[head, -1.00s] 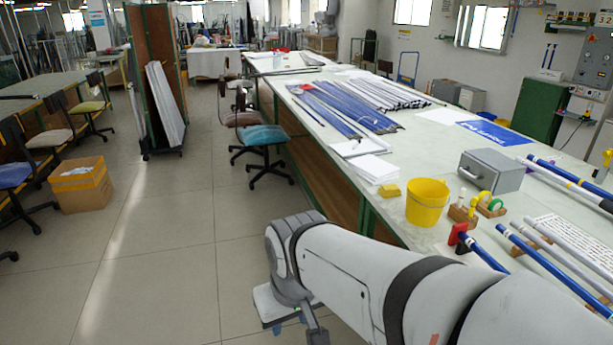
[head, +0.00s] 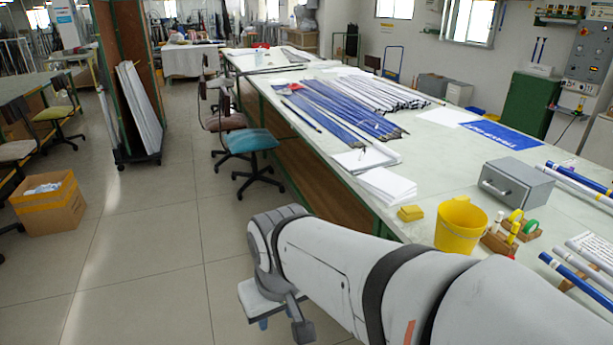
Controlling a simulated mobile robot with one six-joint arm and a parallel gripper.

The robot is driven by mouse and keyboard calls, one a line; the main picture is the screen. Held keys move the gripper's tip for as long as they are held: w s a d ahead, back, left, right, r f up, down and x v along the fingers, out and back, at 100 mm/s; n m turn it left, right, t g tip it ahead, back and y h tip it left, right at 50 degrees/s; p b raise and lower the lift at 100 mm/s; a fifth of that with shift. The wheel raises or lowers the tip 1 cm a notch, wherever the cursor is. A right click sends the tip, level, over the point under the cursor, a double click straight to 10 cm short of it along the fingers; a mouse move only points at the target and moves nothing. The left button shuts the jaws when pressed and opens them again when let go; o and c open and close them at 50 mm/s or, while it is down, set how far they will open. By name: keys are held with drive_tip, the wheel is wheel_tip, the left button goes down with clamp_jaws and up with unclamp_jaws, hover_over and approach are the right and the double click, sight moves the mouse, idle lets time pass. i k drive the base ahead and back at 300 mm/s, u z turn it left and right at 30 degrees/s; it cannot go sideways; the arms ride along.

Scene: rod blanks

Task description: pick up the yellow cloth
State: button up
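The yellow cloth (head: 411,213) is a small, flat, folded yellow piece lying on the long pale table (head: 463,150), near its front edge. It lies just left of a yellow bucket (head: 460,225) and right of some white paper sheets. My arm reaches in from the lower right, and my gripper (head: 282,322) is at its far end, low and left of the table, over the floor side. The gripper is apart from the cloth. It is seen only in part, and its finger opening cannot be made out.
A grey metal box (head: 517,187), tape rolls on a wooden holder (head: 513,232) and blue and white rods stand or lie to the right. Rod bundles (head: 345,112) cover the table further back. A teal chair (head: 249,142) stands beside the table.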

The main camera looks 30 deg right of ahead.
sight(412, 213)
drive_tip(key=u, duration=0.05)
drive_tip(key=i, duration=2.8)
drive_tip(key=z, duration=4.4)
drive_tip(key=i, duration=1)
drive_tip(key=u, duration=0.05)
